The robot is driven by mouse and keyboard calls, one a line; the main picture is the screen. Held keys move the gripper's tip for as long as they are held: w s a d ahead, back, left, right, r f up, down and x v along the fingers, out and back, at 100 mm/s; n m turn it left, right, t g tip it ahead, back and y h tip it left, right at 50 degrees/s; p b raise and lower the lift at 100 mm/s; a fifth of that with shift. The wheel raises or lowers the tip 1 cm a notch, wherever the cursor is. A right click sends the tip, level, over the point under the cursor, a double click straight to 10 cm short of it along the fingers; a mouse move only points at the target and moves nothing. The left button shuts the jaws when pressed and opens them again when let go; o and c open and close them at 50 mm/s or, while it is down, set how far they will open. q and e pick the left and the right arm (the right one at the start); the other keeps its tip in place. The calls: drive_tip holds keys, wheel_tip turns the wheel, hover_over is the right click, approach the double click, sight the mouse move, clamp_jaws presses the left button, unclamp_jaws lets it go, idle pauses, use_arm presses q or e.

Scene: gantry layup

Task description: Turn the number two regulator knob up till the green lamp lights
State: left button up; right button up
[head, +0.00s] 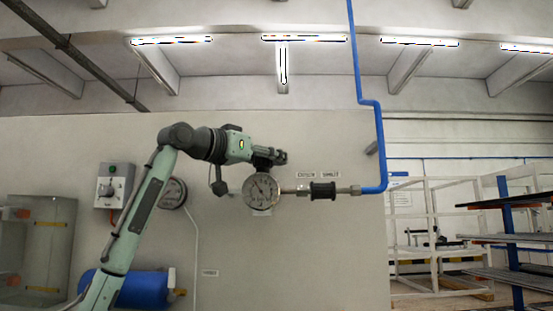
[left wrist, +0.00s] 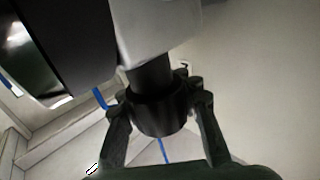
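A black round knob (left wrist: 160,112) hangs below a grey body (left wrist: 165,38) in the left wrist view. The two dark fingers of my left gripper (left wrist: 159,98) stand on either side of the knob and seem to touch it. In the head view my left gripper (head: 278,156) is just above a round white gauge (head: 261,192) on the wall piping. The knob is hidden or too small to make out there. A number cannot be read on the labels (head: 318,174). I cannot make out a lit green lamp on the wall. My right gripper is in neither view.
A blue pipe (head: 380,150) comes down the wall to a black fitting (head: 323,191) right of the gauge. A grey box with a dial (head: 113,186) and another gauge (head: 173,193) are on the left. A blue cylinder (head: 145,289) is below. White racks (head: 430,215) stand right.

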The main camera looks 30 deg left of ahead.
use_arm(q)
drive_tip(key=o, duration=0.5)
drive_tip(key=shift+o, duration=0.2)
drive_tip(key=shift+s, duration=0.1)
drive_tip(key=v, duration=1.1)
drive_tip(key=shift+s, duration=0.4)
drive_tip(key=shift+a+r, duration=0.1)
